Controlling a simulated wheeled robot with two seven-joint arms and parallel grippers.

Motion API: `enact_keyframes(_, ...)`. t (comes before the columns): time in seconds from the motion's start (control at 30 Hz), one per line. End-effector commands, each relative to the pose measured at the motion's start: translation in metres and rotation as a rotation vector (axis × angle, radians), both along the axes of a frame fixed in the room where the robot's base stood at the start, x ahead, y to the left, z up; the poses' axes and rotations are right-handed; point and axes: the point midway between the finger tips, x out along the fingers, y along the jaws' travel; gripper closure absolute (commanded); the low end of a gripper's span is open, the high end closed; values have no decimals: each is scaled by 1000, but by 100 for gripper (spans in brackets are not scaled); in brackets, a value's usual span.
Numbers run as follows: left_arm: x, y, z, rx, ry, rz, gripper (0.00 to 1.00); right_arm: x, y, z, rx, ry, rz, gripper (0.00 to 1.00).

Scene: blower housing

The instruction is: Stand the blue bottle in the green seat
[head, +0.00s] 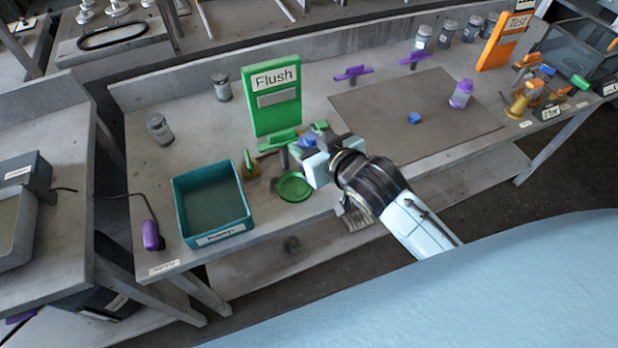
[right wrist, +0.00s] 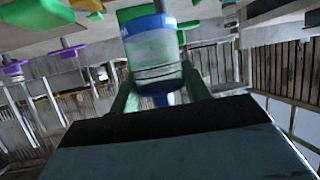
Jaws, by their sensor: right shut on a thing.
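The blue bottle (right wrist: 155,70) is a clear cylinder with a blue band, between the two fingers of my right gripper (right wrist: 158,95) in the right wrist view. In the head view my right gripper (head: 306,152) is shut on it, and only a little blue of the bottle (head: 307,140) shows beside the jaws. A round green dish, which looks like the green seat (head: 294,187), lies near the table's front edge, just below and left of the gripper. The bottle is apart from it. My left gripper is not in view.
A green Flush board (head: 272,97) stands behind the gripper. A teal bin (head: 211,205) is left of the seat. Green-handled valves (head: 250,165) stand between them. A brown mat (head: 415,115) holds a purple bottle (head: 460,95) and a blue cap (head: 414,118). An orange Test board (head: 500,42) is at right.

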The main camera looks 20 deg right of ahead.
Motion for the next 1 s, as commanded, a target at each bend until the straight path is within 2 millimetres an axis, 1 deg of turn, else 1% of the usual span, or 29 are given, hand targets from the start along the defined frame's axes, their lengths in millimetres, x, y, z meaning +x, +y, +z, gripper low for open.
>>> enact_keyframes(0.03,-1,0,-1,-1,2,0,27,8,8,-2,3,-4,42,79)
enact_keyframes(0.1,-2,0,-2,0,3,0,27,16,18,-4,6,-10,98,79)
enact_keyframes(0.2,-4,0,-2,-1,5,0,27,23,27,-7,11,-18,148,79)
enact_keyframes(0.27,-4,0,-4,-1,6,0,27,25,30,-14,13,-21,162,79)
enact_keyframes(0.4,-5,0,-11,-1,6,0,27,25,31,-41,14,-20,170,79)
enact_keyframes(0.5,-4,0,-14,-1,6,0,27,25,31,-58,14,-21,170,79)
enact_keyframes(0.73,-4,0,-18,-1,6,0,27,25,31,-76,12,-22,170,79)
enact_keyframes(0.9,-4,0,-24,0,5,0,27,25,31,-101,12,-21,170,79)
enact_keyframes(1.0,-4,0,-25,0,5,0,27,25,31,-107,13,-24,170,79)
